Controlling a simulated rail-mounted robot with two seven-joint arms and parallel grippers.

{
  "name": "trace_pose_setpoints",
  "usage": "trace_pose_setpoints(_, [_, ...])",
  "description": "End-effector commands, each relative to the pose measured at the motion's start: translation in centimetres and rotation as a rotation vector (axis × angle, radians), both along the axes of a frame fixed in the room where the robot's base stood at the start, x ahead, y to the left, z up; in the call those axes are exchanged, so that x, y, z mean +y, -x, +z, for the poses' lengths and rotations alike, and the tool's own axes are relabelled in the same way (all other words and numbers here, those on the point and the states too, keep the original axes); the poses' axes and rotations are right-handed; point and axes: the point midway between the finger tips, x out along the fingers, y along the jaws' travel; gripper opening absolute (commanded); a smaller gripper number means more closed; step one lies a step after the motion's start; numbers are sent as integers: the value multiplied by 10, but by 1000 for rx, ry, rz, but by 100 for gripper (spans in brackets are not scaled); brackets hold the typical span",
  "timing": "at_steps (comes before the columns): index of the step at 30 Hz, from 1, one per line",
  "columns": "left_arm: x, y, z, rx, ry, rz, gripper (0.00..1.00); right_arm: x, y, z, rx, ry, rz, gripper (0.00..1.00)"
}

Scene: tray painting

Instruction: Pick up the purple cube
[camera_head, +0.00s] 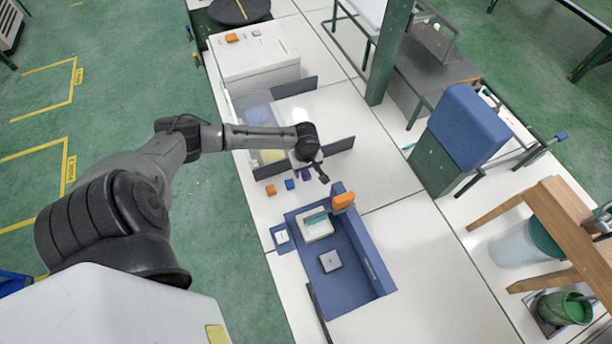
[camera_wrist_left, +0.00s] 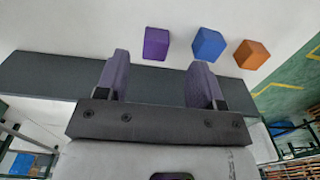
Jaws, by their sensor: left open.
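The purple cube (camera_head: 307,174) is on the white table, partly hidden by my left gripper in the head view. In the left wrist view the whole purple cube (camera_wrist_left: 156,43) shows just beyond the fingertips, in line with the gap between them. My left gripper (camera_head: 311,169) is open and empty, close to the cube; its two fingers (camera_wrist_left: 160,70) are spread apart in the wrist view. I cannot tell its exact height above the table. My right gripper is not in view.
A blue cube (camera_head: 290,184) and an orange cube (camera_head: 271,190) sit in a row beside the purple one. A blue tray unit (camera_head: 352,290) stands nearer me. White table to its right is clear.

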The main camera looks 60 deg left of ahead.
Motion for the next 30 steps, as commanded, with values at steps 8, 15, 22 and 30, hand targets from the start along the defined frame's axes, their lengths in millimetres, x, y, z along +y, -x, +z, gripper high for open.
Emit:
trace_pose_setpoints(8, [3, -4, -28, 1, 0, 1, 62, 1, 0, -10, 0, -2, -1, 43])
trace_pose_setpoints(15, [3, -4, -51, 1, 0, 0, 62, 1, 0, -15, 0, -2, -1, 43])
trace_pose_setpoints(22, [3, -4, -53, -1, 0, -1, 62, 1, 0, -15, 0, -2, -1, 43])
trace_pose_setpoints(30, [3, -4, -53, 0, 0, -1, 44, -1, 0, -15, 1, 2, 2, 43])
